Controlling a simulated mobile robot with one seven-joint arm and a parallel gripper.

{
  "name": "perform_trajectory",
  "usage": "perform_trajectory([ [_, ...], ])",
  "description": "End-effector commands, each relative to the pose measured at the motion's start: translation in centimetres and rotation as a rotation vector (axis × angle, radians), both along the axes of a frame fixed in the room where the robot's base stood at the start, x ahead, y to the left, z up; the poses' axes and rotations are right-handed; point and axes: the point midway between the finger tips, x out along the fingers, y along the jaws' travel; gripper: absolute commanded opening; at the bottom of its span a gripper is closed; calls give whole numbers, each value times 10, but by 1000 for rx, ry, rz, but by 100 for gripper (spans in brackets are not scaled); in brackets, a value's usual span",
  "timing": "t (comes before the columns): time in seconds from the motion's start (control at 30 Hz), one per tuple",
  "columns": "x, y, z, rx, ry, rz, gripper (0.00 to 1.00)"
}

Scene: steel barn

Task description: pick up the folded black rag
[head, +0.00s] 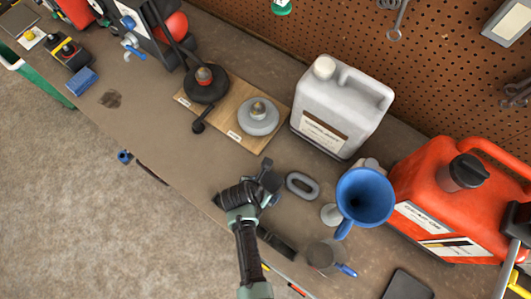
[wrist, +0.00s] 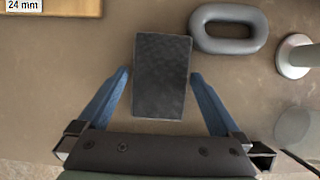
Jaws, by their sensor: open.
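The folded black rag (wrist: 162,77) shows in the wrist view as a dark, textured rectangle on the brown bench top. My gripper (wrist: 160,76) is open, with one blue finger on each side of the rag's lower part. Narrow gaps show between the fingers and its edges; I cannot tell the height of the fingertips over the bench. In the head view my gripper (head: 269,190) is low over the bench, and a dark piece that looks like the rag (head: 268,178) shows beside it, mostly hidden.
A grey oval link (head: 302,186) lies close to the rag's right. Beyond stand a blue funnel (head: 365,197), a white jug (head: 340,108) and a red fuel can (head: 455,195). The bench's front edge is near.

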Motion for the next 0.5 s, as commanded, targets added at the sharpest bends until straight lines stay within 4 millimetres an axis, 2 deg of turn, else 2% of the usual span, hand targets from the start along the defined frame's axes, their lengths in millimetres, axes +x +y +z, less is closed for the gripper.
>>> perform_trajectory([
  [0.07,0,0,0,0,0,0,100],
  [0.1,0,0,0,0,0,0,96],
  [0.4,0,0,0,0,0,0,42],
  [0.5,0,0,0,0,0,0,29],
])
